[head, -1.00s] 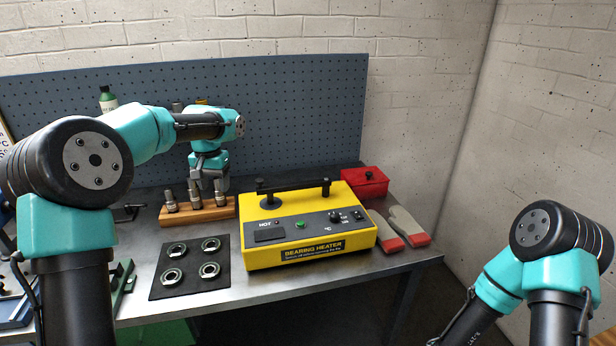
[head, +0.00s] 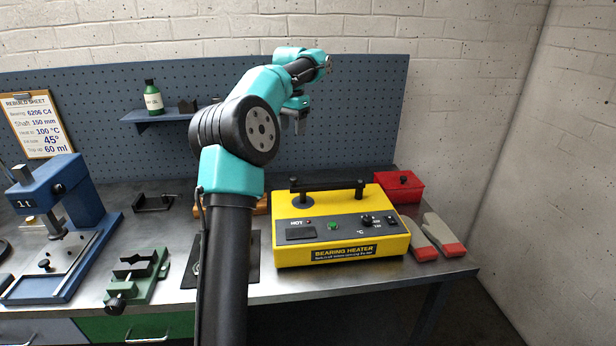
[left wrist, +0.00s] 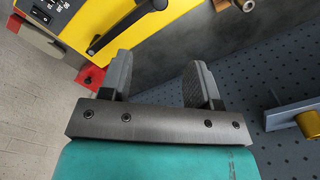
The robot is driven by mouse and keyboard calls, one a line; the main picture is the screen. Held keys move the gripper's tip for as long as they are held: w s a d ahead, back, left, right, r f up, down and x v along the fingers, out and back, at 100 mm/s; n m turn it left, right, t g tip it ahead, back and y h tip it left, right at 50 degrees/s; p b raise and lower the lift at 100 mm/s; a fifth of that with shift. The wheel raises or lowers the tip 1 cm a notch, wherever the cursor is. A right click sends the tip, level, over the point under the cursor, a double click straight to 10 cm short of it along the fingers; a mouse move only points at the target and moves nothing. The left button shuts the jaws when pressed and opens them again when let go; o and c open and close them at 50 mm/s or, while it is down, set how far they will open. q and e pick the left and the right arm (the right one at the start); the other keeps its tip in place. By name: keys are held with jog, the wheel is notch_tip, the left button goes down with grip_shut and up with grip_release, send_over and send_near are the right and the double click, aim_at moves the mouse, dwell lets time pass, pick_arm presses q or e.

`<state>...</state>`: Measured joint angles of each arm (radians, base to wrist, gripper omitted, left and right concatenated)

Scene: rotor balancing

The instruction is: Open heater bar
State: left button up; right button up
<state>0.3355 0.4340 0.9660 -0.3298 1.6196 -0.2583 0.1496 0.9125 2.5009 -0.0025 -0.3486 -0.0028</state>
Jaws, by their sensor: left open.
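The yellow bearing heater (head: 345,232) stands on the bench. Its black heater bar (head: 328,185) lies across the top, spanning two dark posts, and looks closed. Part of the bar (left wrist: 128,24) and the yellow heater body (left wrist: 95,14) also show at the top left of the left wrist view. My left gripper (head: 291,124) is in the air behind and above the bar's left end, apart from it. In the left wrist view its fingers (left wrist: 158,84) are spread with nothing between them. My right gripper is not in view.
A red box (head: 400,188) and gloves (head: 437,238) lie right of the heater. A blue press (head: 70,215) and green fixture (head: 135,278) stand left. My left arm hides much of the dark mat (head: 248,262) and wooden rack. The pegboard (head: 375,120) rises behind.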

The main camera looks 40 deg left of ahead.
aim_at(293, 178)
pick_arm(q)
jog(key=shift+f, duration=0.15)
notch_tip(293, 178, down, 17)
jog(key=shift+f, duration=0.1)
dwell(0.7)
jog(key=shift+c, duration=0.3)
grip_shut()
